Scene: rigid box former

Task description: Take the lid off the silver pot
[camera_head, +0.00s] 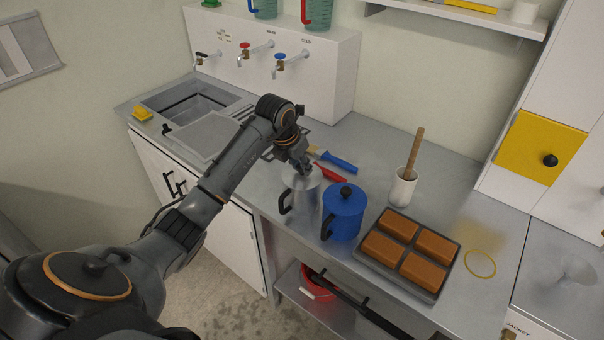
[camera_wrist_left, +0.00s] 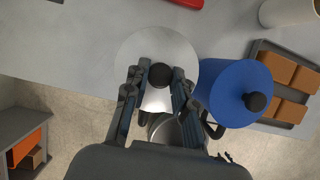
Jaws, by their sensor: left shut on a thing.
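The silver pot (camera_head: 304,208) stands upright on the metal counter, left of the blue pot (camera_head: 343,214). My left gripper (camera_head: 304,167) is above the silver pot, pointing down. In the left wrist view, the fingers (camera_wrist_left: 158,80) are shut on the black knob of the round silver lid (camera_wrist_left: 143,50). The lid is offset from the silver pot (camera_wrist_left: 168,132), and part of the pot's rim and inside shows below it, so the lid looks raised off the pot. The exact gap is hard to tell. My right gripper is not in view.
The blue pot with its black knob also shows close beside the lid in the left wrist view (camera_wrist_left: 236,92). A tray of brown blocks (camera_head: 408,258) and a white cup with a wooden handle (camera_head: 402,187) stand to the right. Blue and red handled tools (camera_head: 338,162) lie behind.

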